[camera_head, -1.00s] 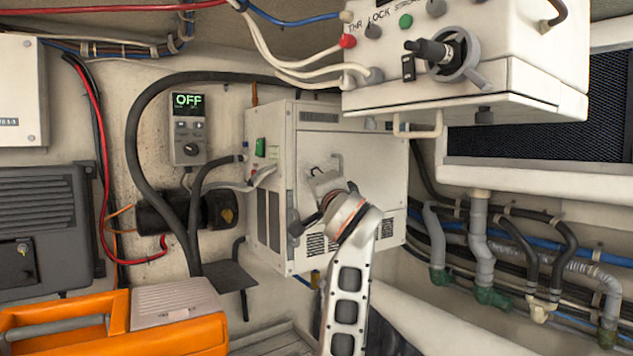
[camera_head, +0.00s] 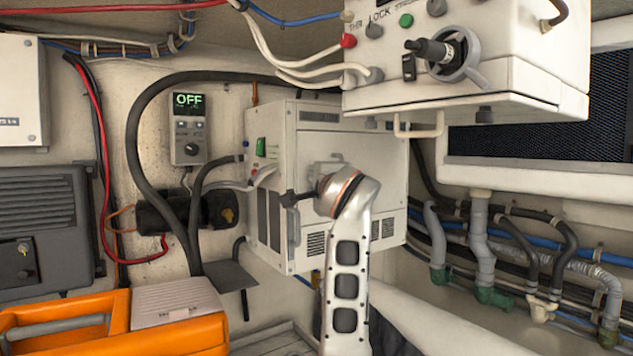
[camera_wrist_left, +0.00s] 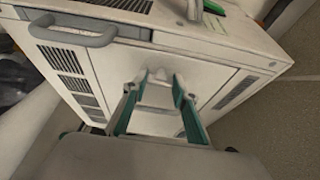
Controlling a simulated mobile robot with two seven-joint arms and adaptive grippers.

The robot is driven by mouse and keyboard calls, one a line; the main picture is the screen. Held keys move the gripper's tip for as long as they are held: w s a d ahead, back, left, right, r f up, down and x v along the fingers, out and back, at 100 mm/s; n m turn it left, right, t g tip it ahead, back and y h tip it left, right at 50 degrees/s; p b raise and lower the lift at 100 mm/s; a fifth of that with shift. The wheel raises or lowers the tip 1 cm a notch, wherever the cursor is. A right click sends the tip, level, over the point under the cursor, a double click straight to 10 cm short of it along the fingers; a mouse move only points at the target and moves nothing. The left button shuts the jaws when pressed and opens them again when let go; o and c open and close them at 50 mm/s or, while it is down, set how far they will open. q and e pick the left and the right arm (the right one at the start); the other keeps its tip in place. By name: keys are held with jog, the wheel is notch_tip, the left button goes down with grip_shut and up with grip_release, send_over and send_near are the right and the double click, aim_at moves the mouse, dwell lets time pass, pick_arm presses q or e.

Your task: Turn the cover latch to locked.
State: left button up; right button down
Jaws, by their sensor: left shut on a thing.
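The white box (camera_head: 270,225) stands against the back wall, with a flat pale cover panel (camera_head: 385,180) on its front. My left gripper (camera_head: 318,170) is at that panel, mostly hidden behind my own wrist in the head view. In the left wrist view its teal-sided fingers (camera_wrist_left: 156,84) reach to the panel and are shut on a small pale piece, the cover latch (camera_wrist_left: 158,74). Most of the latch is hidden between the fingers, so I cannot tell its angle. My right gripper is not in view.
A grey handle (camera_wrist_left: 72,30) sticks out from the box edge. A white control box (camera_head: 470,75) overhangs at upper right. A display reading OFF (camera_head: 187,130) hangs on the wall. An orange case (camera_head: 170,335) stands at lower left. Hoses and pipes (camera_head: 480,240) line the right.

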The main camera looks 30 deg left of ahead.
pick_arm(q)
jog(key=o, duration=1.1)
